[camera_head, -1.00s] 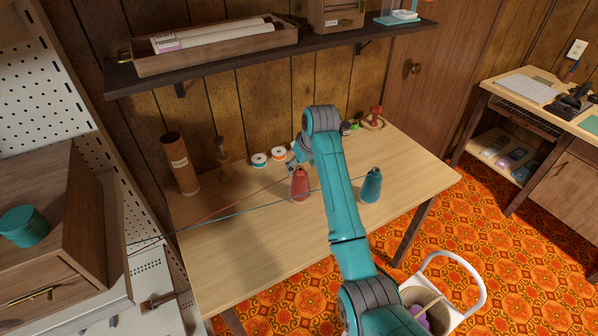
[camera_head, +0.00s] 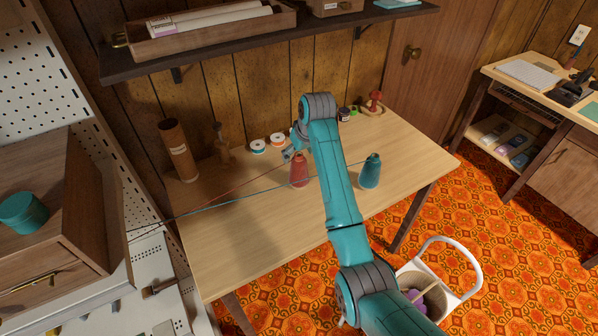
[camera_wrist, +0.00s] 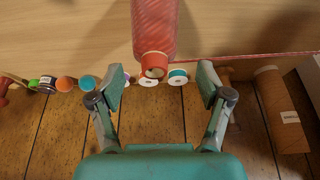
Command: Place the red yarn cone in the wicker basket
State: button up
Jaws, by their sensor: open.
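The red yarn cone (camera_head: 299,172) stands upright on the wooden table, left of my arm. In the wrist view the red cone (camera_wrist: 155,30) comes in from the top edge, with its narrow tip toward my gripper. My gripper (camera_wrist: 160,78) is open, and the cone's tip lies roughly between its fingertips with space on both sides. In the head view my gripper (camera_head: 291,153) is small and partly hidden, just behind and left of the cone's top.
A teal yarn cone (camera_head: 370,171) stands right of my arm. Thin red and teal threads run from the cones toward the left. Thread spools (camera_head: 258,147), a brown tube (camera_head: 178,150) and a red item (camera_head: 375,100) line the back. A shelf (camera_head: 270,42) overhangs the table.

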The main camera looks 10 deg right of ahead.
aim_at(297, 162)
jog(key=shift+d+x, duration=0.2)
jog(key=shift+x, duration=1.3)
jog(key=shift+d+x, duration=0.15)
jog(key=shift+x, duration=1.35)
jog(key=c, duration=1.3)
